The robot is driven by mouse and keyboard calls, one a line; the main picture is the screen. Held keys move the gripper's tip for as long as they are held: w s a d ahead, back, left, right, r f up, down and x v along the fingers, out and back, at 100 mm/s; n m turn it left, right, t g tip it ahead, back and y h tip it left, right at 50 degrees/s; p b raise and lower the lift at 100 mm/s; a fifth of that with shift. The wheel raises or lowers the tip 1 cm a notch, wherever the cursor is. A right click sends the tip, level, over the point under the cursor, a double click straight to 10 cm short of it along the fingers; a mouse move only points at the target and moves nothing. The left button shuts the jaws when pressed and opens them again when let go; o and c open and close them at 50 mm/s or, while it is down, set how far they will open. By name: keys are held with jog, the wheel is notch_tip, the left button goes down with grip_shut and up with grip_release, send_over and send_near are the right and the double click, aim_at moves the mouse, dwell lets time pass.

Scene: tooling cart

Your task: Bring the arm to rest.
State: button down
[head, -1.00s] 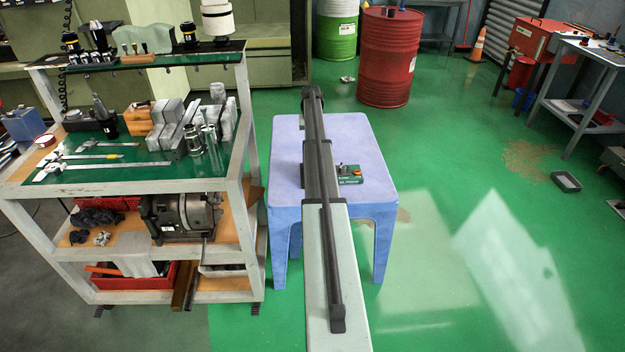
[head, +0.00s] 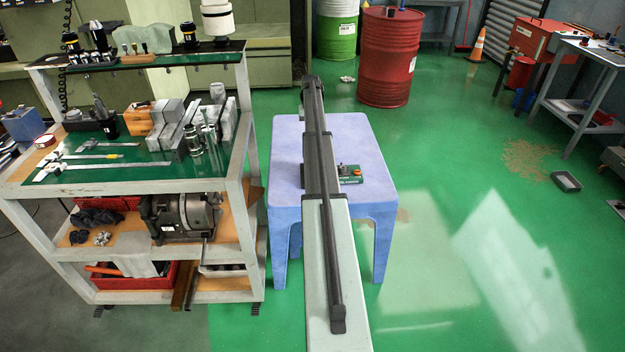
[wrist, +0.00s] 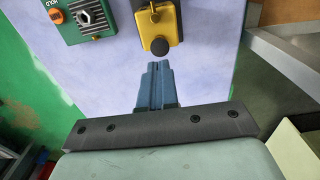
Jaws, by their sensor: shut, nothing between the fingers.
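My gripper (wrist: 157,68) shows in the wrist view as two blue fingers pressed together, shut and empty. It points at the top of a blue-lavender stool (head: 350,135), which also fills the middle of the wrist view (wrist: 205,60). The fingers appear apart from the things on the stool. In the head view my arm reaches forward over the stool, and it hides the gripper.
A green box with an orange button (head: 349,173) sits on the stool. A yellow block with a black knob (wrist: 158,28) lies just beyond my fingertips in the wrist view. A loaded tool cart (head: 245,160) stands left. Open green floor lies right.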

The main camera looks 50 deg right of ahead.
jog(key=shift+r, duration=0.95)
